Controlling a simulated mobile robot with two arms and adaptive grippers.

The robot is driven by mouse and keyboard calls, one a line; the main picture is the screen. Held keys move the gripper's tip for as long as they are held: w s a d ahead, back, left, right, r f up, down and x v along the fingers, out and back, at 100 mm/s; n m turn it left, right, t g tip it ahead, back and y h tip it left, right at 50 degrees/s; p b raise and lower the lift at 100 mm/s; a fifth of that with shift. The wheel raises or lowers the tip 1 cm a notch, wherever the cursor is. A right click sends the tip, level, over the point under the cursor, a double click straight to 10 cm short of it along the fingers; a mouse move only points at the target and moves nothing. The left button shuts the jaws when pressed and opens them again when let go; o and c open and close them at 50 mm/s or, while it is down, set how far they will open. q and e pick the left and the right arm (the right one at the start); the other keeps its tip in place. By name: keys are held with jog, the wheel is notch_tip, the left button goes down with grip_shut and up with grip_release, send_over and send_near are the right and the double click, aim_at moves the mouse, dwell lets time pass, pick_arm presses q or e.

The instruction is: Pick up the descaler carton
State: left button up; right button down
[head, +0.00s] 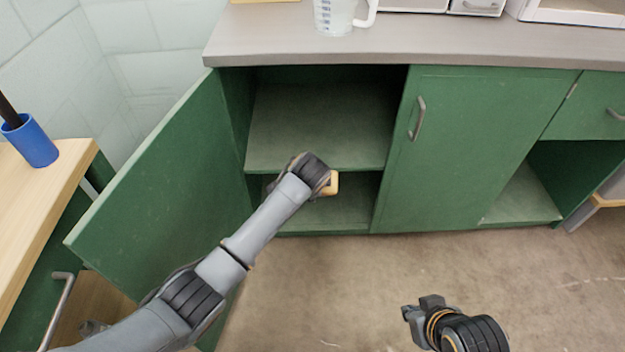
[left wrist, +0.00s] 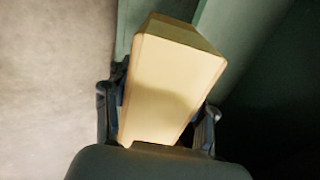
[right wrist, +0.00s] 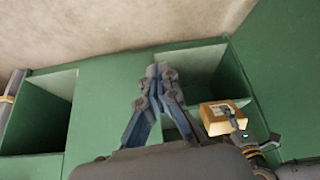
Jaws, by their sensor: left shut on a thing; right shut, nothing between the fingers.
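The descaler carton is a plain tan box (left wrist: 175,75) that fills the middle of the left wrist view. My left gripper (left wrist: 158,112) is shut on it, with one finger on each side. In the head view only a small end of the carton (head: 333,183) shows past my left wrist, in front of the open cabinet's lower part; the left fingers are hidden there. The right wrist view shows the carton (right wrist: 225,117) beside my left arm. My right gripper (right wrist: 160,72) is shut and empty; in the head view it is low at the right (head: 413,312), over the floor.
The green cabinet (head: 390,150) has its left door (head: 165,180) swung open and two shelf levels showing. A measuring jug (head: 336,16) stands on the grey counter (head: 430,40). A blue cup (head: 32,143) sits on a wooden top at left. The floor (head: 330,290) in front is clear.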

pick_arm(q)
jog(key=shift+s, duration=0.2)
pick_arm(e)
jog(key=shift+s+d+f+g, duration=0.15)
jog(key=shift+s+g, duration=0.05)
jog(key=shift+s, duration=0.25)
jog(key=shift+s+d+f+g, duration=0.1)
jog(key=shift+s+g, duration=0.1)
jog(key=shift+s, duration=0.25)
pick_arm(q)
jog(key=shift+r, duration=0.1)
pick_arm(e)
jog(key=shift+r, duration=0.1)
